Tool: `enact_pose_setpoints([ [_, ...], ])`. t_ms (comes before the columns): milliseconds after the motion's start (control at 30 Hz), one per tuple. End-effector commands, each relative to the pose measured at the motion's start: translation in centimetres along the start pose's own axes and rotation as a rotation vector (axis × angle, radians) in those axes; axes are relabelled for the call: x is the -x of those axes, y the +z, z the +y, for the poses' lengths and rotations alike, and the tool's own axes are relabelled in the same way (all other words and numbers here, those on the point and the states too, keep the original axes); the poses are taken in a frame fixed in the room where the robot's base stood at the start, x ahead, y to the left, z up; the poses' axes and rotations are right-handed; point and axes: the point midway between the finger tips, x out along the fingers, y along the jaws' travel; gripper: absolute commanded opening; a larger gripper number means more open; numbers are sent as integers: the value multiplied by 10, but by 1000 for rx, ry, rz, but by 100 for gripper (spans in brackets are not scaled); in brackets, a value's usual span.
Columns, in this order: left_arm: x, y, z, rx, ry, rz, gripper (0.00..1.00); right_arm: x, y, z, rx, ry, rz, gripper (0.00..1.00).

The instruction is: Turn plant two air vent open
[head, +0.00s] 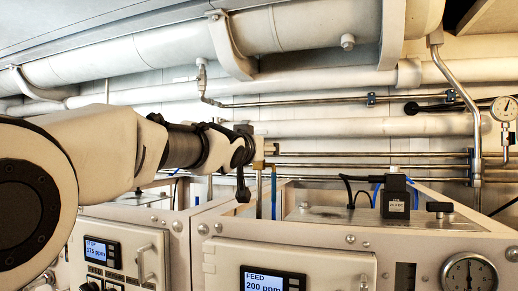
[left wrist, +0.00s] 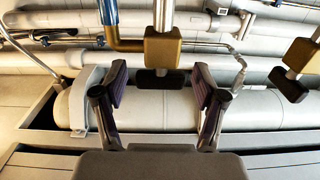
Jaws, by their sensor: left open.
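In the left wrist view, a brass valve body (left wrist: 164,48) on a metal stem carries a black handle (left wrist: 160,79). The handle lies between the two fingers of my left gripper (left wrist: 158,72), with a visible gap on both sides. That gripper is open. In the head view my left arm reaches in from the left, and its gripper (head: 246,152) is beside a small brass fitting (head: 259,165) on an upright pipe. The black handle is hard to make out there. No label shows which plant this valve belongs to. My right gripper is not in view.
A second brass valve (left wrist: 299,55) with a black handle is at the right of the left wrist view. Large white pipes (head: 300,28) run behind and above. Below the gripper are cabinets with displays, one reading FEED (head: 264,281). A black connector box (head: 396,199) stands to the right.

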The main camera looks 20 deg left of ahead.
Motion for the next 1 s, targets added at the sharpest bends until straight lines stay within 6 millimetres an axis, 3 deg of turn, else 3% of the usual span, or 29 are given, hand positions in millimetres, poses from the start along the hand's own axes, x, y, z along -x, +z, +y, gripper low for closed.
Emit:
enact_pose_setpoints([
  [333,0,-25,0,3,-1,4,71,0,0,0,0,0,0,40],
  [500,-1,-71,0,1,1,5,71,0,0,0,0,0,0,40],
  [633,-1,-90,0,0,1,2,71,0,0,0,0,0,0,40],
  [1000,0,-100,0,0,0,-1,71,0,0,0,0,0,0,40],
])
